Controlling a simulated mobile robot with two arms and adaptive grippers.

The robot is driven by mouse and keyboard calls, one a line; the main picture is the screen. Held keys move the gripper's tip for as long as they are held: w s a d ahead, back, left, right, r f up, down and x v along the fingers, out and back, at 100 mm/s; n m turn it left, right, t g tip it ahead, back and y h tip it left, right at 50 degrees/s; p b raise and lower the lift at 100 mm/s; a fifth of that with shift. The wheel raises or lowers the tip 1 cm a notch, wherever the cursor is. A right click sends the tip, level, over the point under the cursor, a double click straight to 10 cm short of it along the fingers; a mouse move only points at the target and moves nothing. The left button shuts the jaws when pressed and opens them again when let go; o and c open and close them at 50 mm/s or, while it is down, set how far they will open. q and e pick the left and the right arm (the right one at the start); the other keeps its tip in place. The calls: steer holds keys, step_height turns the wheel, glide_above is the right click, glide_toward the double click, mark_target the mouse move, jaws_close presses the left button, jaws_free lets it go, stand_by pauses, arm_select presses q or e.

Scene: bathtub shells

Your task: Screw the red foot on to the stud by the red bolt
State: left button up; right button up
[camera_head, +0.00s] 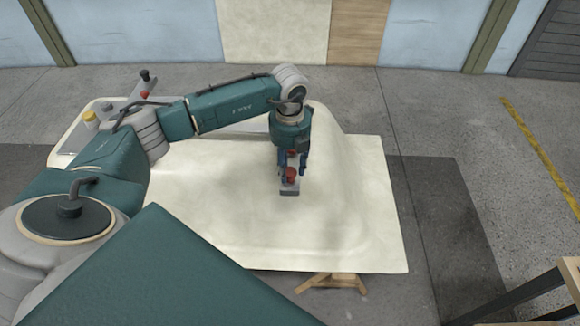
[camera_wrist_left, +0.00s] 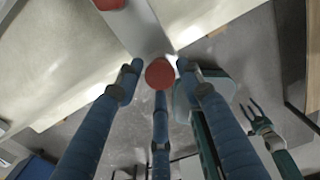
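The red foot (camera_wrist_left: 159,74), a round red disc, sits between the blue fingertips of my left gripper (camera_wrist_left: 160,68) in the left wrist view. The fingers surround it, with slim gaps at both sides. Behind it runs a pale grey flat bar. The red bolt (camera_wrist_left: 109,4) shows at the top edge, cut off. In the head view my left gripper (camera_head: 292,170) points down over the shell, with a red part (camera_head: 291,175) by its fingers; I cannot tell whether that is foot or bolt. The stud is hidden. My right gripper (camera_wrist_left: 254,118) shows spread fingers, clear of these parts.
The cream bathtub shell (camera_head: 365,215) spreads under my left arm, with a raised hump at its far right. A wooden trestle foot (camera_head: 333,283) shows below its near edge. A wooden-topped stand (camera_head: 555,290) is at the lower right.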

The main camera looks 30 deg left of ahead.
arm_select(q)
steer(key=c, duration=0.6)
steer(key=shift+f+m+b, duration=0.1)
steer(key=shift+m+b, duration=0.35)
steer(key=shift+m, duration=0.35)
steer(key=m+b, duration=0.2)
steer(key=m, duration=0.3)
steer(key=m+b, duration=0.1)
steer(key=m, duration=0.3)
steer(key=shift+m+b, duration=0.3)
steer(key=shift+b, duration=0.05)
steer(key=shift+m, duration=1.1)
steer(key=o, duration=1.2)
steer(key=shift+c, duration=0.7)
